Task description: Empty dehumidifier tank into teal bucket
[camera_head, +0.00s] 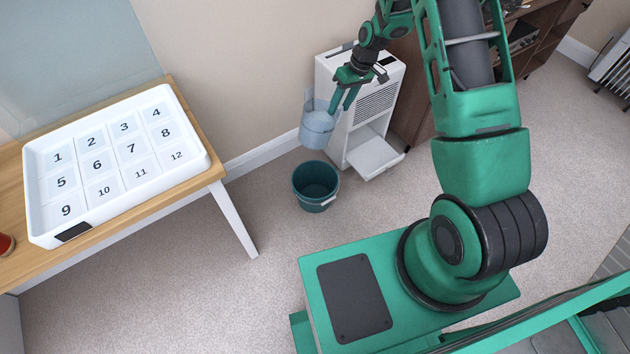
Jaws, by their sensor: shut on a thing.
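The white dehumidifier (368,98) stands on the carpet against the wall, with its lower front bay open. My gripper (344,102) is in front of its left side and is shut on the bluish, see-through tank (317,128). The tank is held off the floor, above and slightly behind the teal bucket. How much water it holds cannot be told. The teal bucket (316,186) stands upright on the carpet, just left of the dehumidifier and apart from it. Its inside looks dark, and no poured water can be made out.
A wooden table (207,168) at the left carries a white tray (188,176) with numbered squares. A red object (6,245) sits at its left edge. A brown cabinet (548,45) stands behind my arm, and a radiator (612,68) at the far right. Carpet is clear before the bucket.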

